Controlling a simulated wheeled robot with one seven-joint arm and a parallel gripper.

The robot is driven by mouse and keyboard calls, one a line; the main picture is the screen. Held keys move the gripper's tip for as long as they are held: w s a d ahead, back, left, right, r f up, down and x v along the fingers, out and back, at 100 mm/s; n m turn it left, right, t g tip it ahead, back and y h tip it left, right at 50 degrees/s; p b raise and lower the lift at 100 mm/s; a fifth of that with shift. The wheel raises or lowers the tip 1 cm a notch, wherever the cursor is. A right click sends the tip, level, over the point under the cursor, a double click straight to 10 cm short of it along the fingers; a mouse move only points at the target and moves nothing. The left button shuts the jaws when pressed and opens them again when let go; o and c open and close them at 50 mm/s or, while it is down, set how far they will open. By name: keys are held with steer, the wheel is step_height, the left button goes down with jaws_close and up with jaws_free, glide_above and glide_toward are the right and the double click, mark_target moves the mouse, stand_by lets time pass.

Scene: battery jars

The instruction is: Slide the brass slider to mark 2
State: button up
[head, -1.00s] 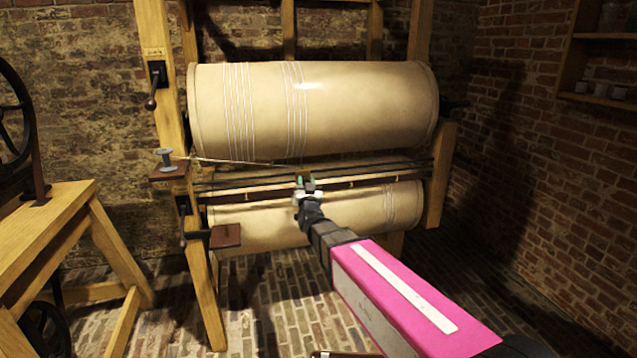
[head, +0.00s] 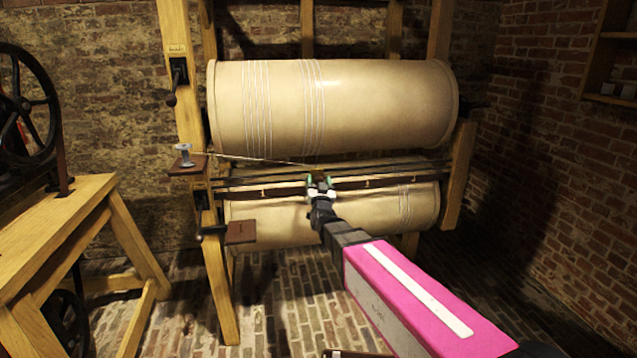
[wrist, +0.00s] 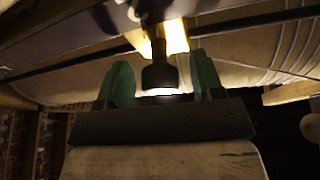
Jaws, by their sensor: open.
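In the wrist view the brass slider (wrist: 175,37) shows as a bright yellow piece on a dark rail, with a dark round knob (wrist: 160,75) hanging toward me. My gripper (wrist: 160,64) is open, with one green finger on each side of the knob. Small brass-coloured marks, one left of my gripper (head: 262,193), sit on the lower bar. Their numbers are unreadable.
A large cream drum (head: 380,105) with white thread windings lies above the rail, and a second drum (head: 275,222) below. A thread runs from a spool (head: 184,154) toward my gripper. A wooden stand with a wheel (head: 25,110) is at left. The brick floor at right is open.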

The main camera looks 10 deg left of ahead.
steer(key=v, duration=1)
steer(key=shift+s, duration=0.2)
steer(key=shift+f, duration=0.1)
steer(key=d+f+n+g+h, duration=0.2)
steer(key=d+f+g, duration=1)
steer(key=f, duration=0.4)
steer(key=s+d+f+m+g+h, duration=0.1)
steer(key=s+d+f+g, duration=0.2)
steer(key=s+d+g, duration=0.2)
steer(key=s+d+f+m+g+h, duration=0.1)
steer(key=s+d+f+g, duration=0.3)
steer(key=s+d, duration=0.4)
steer(key=d+g, duration=0.1)
steer(key=d, duration=0.2)
steer(key=shift+h, duration=0.3)
steer(key=shift+c, duration=0.2)
stand_by(0.4)
